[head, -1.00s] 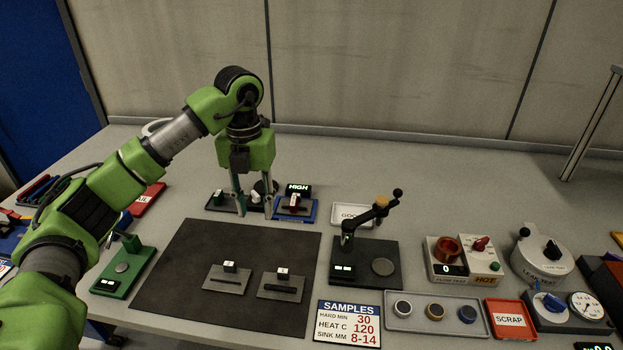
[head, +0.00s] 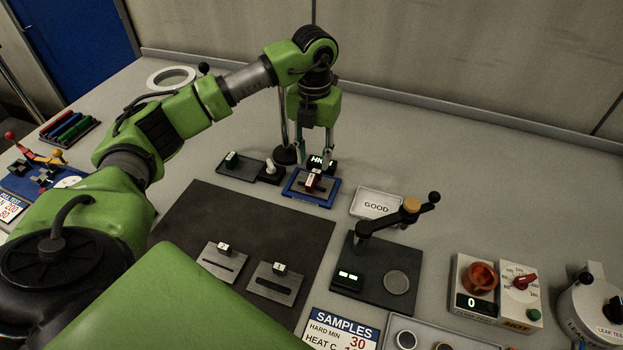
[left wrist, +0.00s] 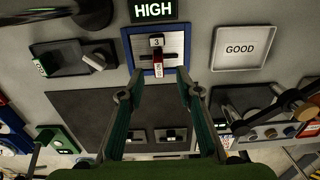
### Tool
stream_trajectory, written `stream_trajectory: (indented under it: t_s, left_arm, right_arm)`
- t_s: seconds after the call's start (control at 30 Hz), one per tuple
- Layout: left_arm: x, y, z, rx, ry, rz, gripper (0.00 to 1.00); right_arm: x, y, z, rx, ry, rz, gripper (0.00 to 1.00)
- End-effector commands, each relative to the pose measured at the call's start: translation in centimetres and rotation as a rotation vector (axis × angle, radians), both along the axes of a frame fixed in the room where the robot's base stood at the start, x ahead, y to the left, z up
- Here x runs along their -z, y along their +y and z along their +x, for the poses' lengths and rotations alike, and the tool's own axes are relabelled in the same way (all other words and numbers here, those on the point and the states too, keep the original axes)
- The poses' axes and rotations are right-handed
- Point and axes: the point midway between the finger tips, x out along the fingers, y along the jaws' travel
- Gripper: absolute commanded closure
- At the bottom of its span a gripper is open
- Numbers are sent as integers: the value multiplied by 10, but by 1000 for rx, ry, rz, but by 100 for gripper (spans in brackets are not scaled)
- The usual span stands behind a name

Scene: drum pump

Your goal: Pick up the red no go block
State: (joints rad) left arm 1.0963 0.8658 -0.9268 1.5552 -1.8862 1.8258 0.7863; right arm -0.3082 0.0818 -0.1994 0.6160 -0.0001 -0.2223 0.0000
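The red block (head: 311,182) stands upright on the grey metal plate in the blue-framed station (head: 322,203). My left gripper (head: 306,153) hangs over the station from above, pointing down. In the left wrist view, its fingers (left wrist: 160,78) are spread apart with nothing held, and the red block shows between and beyond the tips. My right gripper is not in view.
A HIGH display (left wrist: 153,10) stands behind the station. Left of it is a dark tray (head: 236,174) with a green block (head: 231,159). A GOOD tray (head: 377,203) and a lever device (head: 376,265) are to the right. A dark mat (head: 200,220) lies in front.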

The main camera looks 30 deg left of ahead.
Motion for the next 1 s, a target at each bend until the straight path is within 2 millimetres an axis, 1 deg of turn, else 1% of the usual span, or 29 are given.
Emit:
stream_trajectory:
  t_s: [0.03, 0.1, 0.23, 0.3, 0.47, 0.5, 0.6, 0.7, 0.87, 0.9, 0.97, 1.0]
  left_arm:
    - [7, 0, -1, 0, 3, -1, 68]
    - [14, 0, 0, 0, 2, -1, 68]
    - [21, 0, 0, 0, 1, 0, 68]
    - [27, 1, 0, -1, 2, 0, 68]
    - [51, 5, 0, -1, 4, 0, 68]
    - [57, 4, 0, 0, 4, -1, 68]
    - [68, 5, 1, -1, 1, 0, 68]
    - [72, 4, 2, -1, -1, -1, 68]
    - [72, 4, 2, 0, -1, -1, 68]
    - [72, 4, 2, 0, -1, -1, 73]
    - [72, 4, 2, 0, -1, -1, 89]
    - [72, 4, 2, 0, -1, -1, 99]
  right_arm:
    - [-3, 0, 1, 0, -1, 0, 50]
    - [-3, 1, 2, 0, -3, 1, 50]
    - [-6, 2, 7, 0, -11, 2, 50]
    - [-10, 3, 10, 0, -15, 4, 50]
    - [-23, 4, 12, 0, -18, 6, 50]
    - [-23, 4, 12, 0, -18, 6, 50]
    - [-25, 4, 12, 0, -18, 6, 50]
    - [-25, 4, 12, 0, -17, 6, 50]
    - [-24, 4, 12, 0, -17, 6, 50]
    - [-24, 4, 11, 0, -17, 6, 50]
    - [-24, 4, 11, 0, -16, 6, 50]
    - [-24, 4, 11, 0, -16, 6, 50]
